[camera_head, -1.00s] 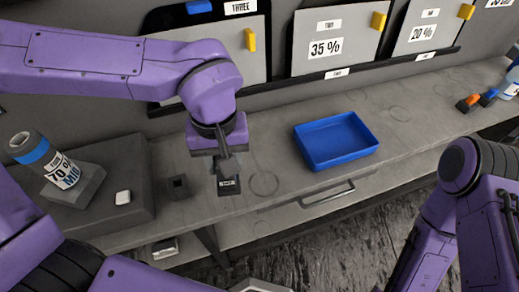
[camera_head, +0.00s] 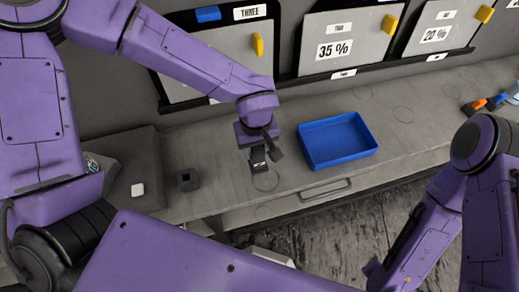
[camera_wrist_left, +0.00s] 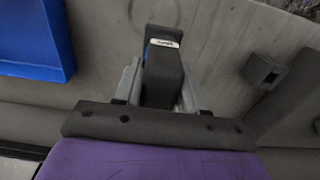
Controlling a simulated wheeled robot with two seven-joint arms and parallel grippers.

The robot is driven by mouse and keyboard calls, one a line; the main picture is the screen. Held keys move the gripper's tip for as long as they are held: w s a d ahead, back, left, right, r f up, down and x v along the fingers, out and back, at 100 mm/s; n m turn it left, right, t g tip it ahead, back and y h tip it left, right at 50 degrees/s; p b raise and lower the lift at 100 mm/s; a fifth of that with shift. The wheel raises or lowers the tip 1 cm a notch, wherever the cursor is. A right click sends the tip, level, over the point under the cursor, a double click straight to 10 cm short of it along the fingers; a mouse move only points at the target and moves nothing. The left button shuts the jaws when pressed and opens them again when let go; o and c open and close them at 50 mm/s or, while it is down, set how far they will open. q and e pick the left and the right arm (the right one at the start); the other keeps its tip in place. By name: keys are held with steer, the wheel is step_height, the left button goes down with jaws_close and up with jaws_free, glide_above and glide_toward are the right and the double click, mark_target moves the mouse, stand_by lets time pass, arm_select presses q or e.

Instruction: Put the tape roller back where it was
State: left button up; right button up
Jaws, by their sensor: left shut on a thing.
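My left gripper (camera_head: 257,150) is shut on a dark block-like thing with a small white label, which I take to be the tape roller (camera_head: 259,164). In the left wrist view, the tape roller (camera_wrist_left: 163,75) sits between the fingers of the left gripper (camera_wrist_left: 160,90), its label at the far end. It is over the grey bench, left of the blue tray and by a faint ring mark (camera_head: 265,182). I cannot tell whether it touches the bench. My right arm is at the right, but its gripper does not show.
The blue tray (camera_head: 366,150) is empty. A small dark square holder (camera_head: 187,180) stands left of the gripper, and shows in the wrist view (camera_wrist_left: 264,70). A raised dark block with a white piece (camera_head: 138,189) is further left. Tint sample panels (camera_head: 343,40) line the wall.

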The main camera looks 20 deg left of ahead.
arm_select(q)
steer(key=shift+w+d+f, duration=0.1)
steer(key=shift+w+f, duration=0.1)
steer(key=shift+f, duration=0.55)
steer(key=shift+w+f, duration=0.15)
steer(key=shift+f, duration=0.55)
steer(key=shift+w+d+f, duration=0.1)
steer(key=shift+w+f, duration=0.1)
steer(key=shift+f, duration=0.55)
steer(key=shift+s+f, duration=0.1)
steer(key=o, duration=1.2)
steer(key=shift+a, duration=0.1)
step_height(320, 180, up, 12)
steer(key=shift+r, duration=0.2)
